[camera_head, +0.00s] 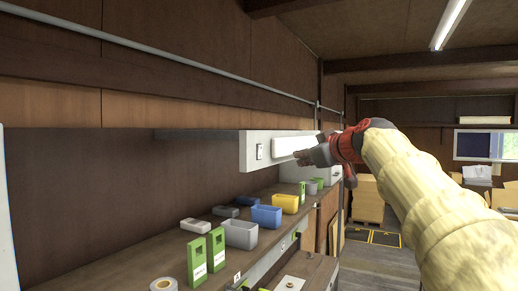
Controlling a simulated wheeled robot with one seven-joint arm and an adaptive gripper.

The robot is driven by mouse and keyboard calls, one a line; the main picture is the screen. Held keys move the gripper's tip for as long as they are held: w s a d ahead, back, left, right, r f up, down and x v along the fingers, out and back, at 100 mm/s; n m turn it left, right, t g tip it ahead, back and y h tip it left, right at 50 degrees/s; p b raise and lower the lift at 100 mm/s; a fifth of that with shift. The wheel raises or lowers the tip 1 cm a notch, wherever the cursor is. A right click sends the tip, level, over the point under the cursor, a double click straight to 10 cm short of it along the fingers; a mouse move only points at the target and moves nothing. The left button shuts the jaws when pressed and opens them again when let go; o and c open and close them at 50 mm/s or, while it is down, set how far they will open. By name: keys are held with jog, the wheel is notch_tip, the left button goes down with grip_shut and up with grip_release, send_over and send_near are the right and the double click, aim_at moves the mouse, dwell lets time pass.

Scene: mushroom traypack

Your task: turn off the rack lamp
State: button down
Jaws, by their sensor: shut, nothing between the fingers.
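The rack lamp (248,162) is a pale box mounted at the end of a dark wall shelf. A small switch with a dark frame (260,151) sits on its face at the left, and a bright white panel (290,145) to the right of it looks lit. My gripper (300,158) is shut and empty. It comes in from the right and overlaps the lower right of the panel in the picture, to the right of the switch. I cannot tell whether it touches the lamp. The switch is fully visible.
Below, a long bench (140,270) holds a grey bin (240,235), a blue bin (266,216), a yellow bin (285,203), green cartons (197,262) and a tape roll (163,285). A pale box (325,174) stands behind my gripper. The floor at right is partly clear.

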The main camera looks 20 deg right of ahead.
aim_at(260, 152)
jog(key=w+a+r+p, duration=0.1)
jog(key=w+a+p, duration=0.4)
jog(key=w+p, duration=0.1)
jog(key=shift+w+a, duration=0.25)
jog(key=shift+w, duration=0.2)
dwell(0.4)
jog(key=shift+w+a, duration=0.1)
jog(key=shift+w, duration=0.05)
dwell(1.3)
jog(key=shift+w+a, duration=0.15)
jog(key=shift+w, duration=0.05)
jog(key=shift+w+a+r, duration=0.15)
jog(key=shift+w+a, duration=0.05)
jog(key=shift+w, duration=0.05)
dwell(0.8)
jog(key=shift+s+d, duration=0.1)
jog(key=shift+s+d+b, duration=0.4)
jog(key=shift+s+b, duration=0.15)
jog(key=shift+b, duration=0.15)
